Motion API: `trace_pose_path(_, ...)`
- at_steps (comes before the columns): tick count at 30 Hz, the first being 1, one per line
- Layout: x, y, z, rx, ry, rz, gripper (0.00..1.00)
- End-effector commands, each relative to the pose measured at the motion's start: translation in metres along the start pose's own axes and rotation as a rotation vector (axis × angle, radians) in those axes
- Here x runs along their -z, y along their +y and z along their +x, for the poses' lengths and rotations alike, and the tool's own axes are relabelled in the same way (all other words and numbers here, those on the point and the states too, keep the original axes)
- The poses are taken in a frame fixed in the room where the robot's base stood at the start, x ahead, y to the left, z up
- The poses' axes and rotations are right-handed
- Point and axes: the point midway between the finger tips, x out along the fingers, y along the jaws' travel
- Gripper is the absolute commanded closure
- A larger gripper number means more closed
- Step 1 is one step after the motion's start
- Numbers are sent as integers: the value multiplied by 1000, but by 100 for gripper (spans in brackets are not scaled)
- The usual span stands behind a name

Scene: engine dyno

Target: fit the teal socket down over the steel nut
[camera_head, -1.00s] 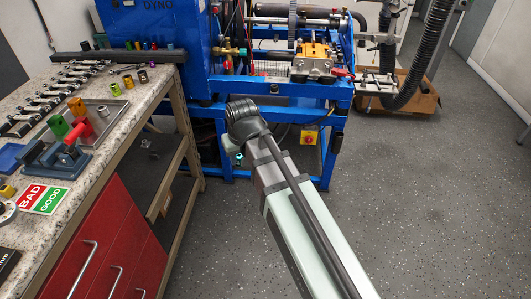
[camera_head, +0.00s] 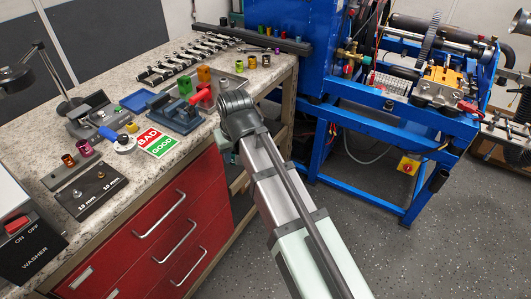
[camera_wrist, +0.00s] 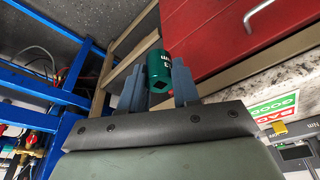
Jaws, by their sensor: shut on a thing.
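The teal socket (camera_wrist: 158,66) is between the two blue-grey fingers of my gripper (camera_wrist: 159,84) in the wrist view. My gripper is shut on it. The socket has a square hole in its near end and pale markings that I cannot read surely. In the head view my arm hides the gripper and socket beside the bench front. The socket is well apart from both.
The speckled bench top (camera_head: 112,158) carries a magenta socket (camera_head: 84,147), a brown socket (camera_head: 68,160), a dial tool (camera_head: 124,143) and a BAD/GOOD card (camera_head: 160,142). A washer box (camera_head: 25,235) stands front left. Red drawers (camera_head: 145,225) are below. A blue dyno frame (camera_head: 390,130) stands right.

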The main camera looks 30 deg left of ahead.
Motion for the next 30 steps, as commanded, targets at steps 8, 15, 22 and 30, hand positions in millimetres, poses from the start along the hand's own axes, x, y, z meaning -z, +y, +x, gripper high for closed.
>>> trace_pose_path(8,19,-92,-14,36,0,-128,96)
trace_pose_path(15,26,-172,-31,65,1,-234,96)
trace_pose_path(22,26,-251,-51,94,0,-338,96)
trace_pose_path(30,21,-345,-80,128,1,-459,96)
